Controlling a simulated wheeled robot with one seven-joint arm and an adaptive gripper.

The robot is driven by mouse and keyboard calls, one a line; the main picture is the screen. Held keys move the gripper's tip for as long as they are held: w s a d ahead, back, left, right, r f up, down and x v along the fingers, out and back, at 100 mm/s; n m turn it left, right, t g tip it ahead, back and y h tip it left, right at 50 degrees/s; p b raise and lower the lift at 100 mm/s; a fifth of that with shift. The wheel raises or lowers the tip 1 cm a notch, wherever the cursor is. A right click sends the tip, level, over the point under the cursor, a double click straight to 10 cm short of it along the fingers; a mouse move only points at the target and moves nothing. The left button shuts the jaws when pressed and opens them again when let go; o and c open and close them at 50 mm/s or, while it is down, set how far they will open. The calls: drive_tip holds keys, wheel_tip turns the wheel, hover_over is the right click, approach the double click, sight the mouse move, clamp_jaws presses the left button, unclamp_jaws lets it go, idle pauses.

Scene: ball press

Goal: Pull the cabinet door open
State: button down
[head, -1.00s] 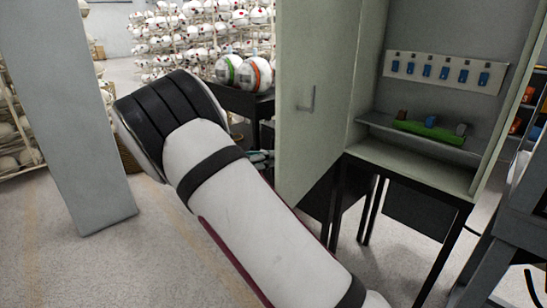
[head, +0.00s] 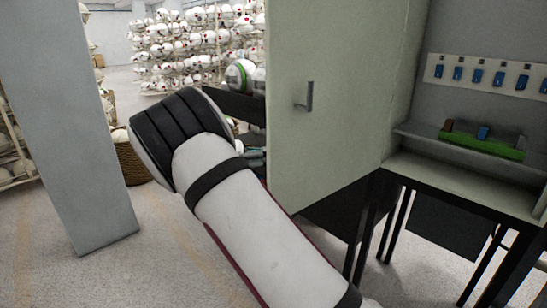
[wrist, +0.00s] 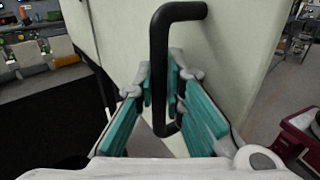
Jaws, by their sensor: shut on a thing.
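The pale green cabinet door (head: 330,125) stands open in the head view, swung out to the left of the cabinet (head: 400,70). A small grey handle (head: 308,97) shows on the door face towards me. In the wrist view a black bar handle (wrist: 160,60) stands on the door's pale face (wrist: 230,50). My gripper (wrist: 172,98) is shut on this black handle, with teal finger pads on both sides of its lower part. In the head view my gripper (head: 255,156) is mostly hidden behind my arm and the door's left edge.
The cabinet stands on a dark-legged stand (head: 395,225); inside are a row of blue items (head: 480,73) and a green tray (head: 483,146). Racks of white balls (head: 195,45) and a basket (head: 130,163) stand behind. The floor at lower left is clear.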

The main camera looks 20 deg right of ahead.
drive_tip(key=shift+w, duration=0.1)
idle(0.3)
drive_tip(key=c, duration=1.6)
unclamp_jaws()
drive_tip(key=shift+c, duration=0.2)
drive_tip(key=v, duration=1.2)
drive_tip(key=shift+w, duration=0.1)
